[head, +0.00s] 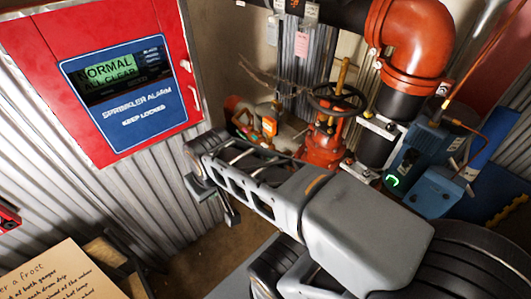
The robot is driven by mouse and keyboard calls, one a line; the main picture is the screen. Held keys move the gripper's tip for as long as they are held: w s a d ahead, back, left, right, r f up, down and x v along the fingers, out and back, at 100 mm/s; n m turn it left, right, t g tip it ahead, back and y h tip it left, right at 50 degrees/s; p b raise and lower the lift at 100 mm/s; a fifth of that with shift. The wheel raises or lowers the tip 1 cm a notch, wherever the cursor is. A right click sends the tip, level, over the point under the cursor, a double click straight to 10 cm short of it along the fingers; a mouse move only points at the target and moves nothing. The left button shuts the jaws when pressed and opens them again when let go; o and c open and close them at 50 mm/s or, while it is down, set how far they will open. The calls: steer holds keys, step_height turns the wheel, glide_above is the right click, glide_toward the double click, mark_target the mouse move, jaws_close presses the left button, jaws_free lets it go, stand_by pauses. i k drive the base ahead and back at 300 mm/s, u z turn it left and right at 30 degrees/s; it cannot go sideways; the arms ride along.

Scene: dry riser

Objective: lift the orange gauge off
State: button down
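A small bright orange item (268,126), which may be the orange gauge, shows among the pipework left of the red valve (322,145). Its face cannot be made out, and its lower part is close to my arm's outline. My arm crosses the middle of the view toward the left. My gripper (231,214) seems to hang below the arm's far end, low in front of the corrugated wall. Its fingers are too small and dark to tell whether they are open. The orange item is above and to the right of it in the picture.
A red sprinkler alarm cabinet (140,20) hangs at the upper left. A black handwheel (337,98) tops the red valve. A large orange pipe elbow (415,40) and a blue pump unit (425,150) stand at the right. A cardboard sign (62,278) is at the lower left.

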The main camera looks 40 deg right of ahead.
mark_target(270, 124)
steer(key=z, duration=1.7)
steer(key=i, duration=0.5)
steer(key=u, duration=0.65)
